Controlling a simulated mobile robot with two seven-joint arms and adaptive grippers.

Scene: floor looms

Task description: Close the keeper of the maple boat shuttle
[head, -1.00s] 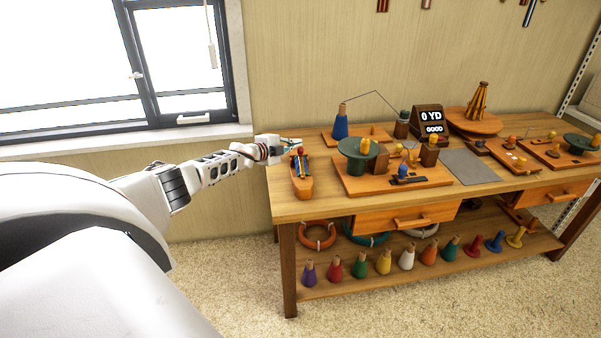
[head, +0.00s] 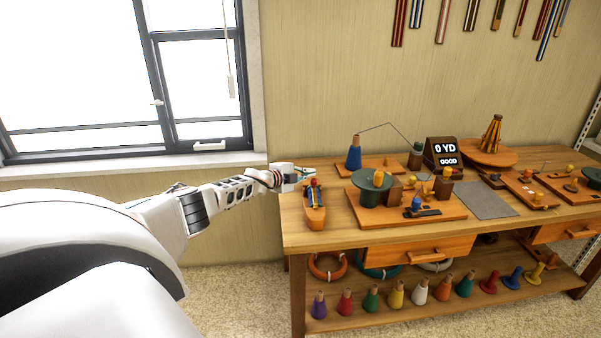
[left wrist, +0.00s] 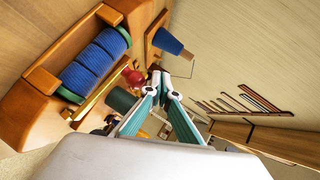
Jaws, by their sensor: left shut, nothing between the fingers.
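The maple boat shuttle (head: 315,217) lies near the left end of the bench top, a long pointed wooden body with a blue bobbin in its slot. In the left wrist view the shuttle (left wrist: 38,82) fills the left side, with the blue-wound bobbin (left wrist: 92,66) in it. A thin yellowish bar (left wrist: 98,97) with a red knob (left wrist: 133,77) at its end lies beside the bobbin; I cannot tell if it is seated. My left gripper (head: 309,172) is shut and empty at the shuttle's far end; its fingertips (left wrist: 164,82) show past the red knob. My right gripper is not in view.
A winder board (head: 375,216) with a green disc stands right of the shuttle. A blue cone (head: 354,154) stands behind. A counter box (head: 441,154) and grey mat (head: 485,200) lie further right. Coloured cones fill the lower shelf (head: 375,317).

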